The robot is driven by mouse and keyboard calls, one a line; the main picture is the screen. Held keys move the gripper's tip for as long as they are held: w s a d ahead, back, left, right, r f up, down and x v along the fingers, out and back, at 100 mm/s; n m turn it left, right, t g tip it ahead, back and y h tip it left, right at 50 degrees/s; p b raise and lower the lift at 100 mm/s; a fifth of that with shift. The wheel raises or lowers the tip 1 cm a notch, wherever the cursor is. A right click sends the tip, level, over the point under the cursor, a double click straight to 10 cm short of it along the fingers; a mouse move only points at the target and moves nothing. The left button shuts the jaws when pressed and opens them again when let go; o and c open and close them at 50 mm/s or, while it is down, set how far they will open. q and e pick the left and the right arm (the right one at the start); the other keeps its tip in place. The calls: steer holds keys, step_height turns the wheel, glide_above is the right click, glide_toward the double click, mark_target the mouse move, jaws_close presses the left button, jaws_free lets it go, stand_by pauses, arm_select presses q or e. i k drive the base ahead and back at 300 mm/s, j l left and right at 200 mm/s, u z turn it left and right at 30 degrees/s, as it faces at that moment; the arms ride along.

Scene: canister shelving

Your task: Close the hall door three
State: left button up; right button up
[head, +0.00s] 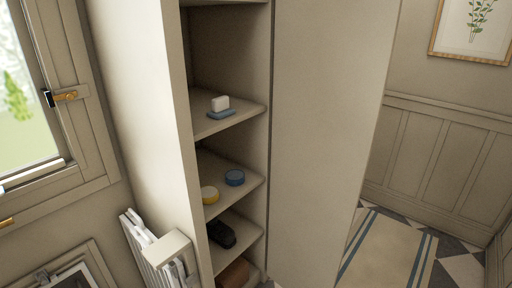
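A tall plain beige panel (330,140) stands to the right of an open shelf unit (228,125). It may be the hall door, but no handle, hinge or number shows on it. Its right edge stands free, with a hallway floor visible beyond. I cannot tell how far open it is. Neither of my grippers is in view.
A white radiator (150,250) and window (35,90) are left. A striped rug (385,255) lies right.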

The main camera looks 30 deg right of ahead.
mark_target(333, 59)
steer(key=l+u, duration=0.35)
steer(key=l, duration=0.15)
steer(key=l+u, duration=0.35)
steer(key=l, duration=0.15)
steer(key=l+u, duration=0.4)
steer(key=l, duration=0.1)
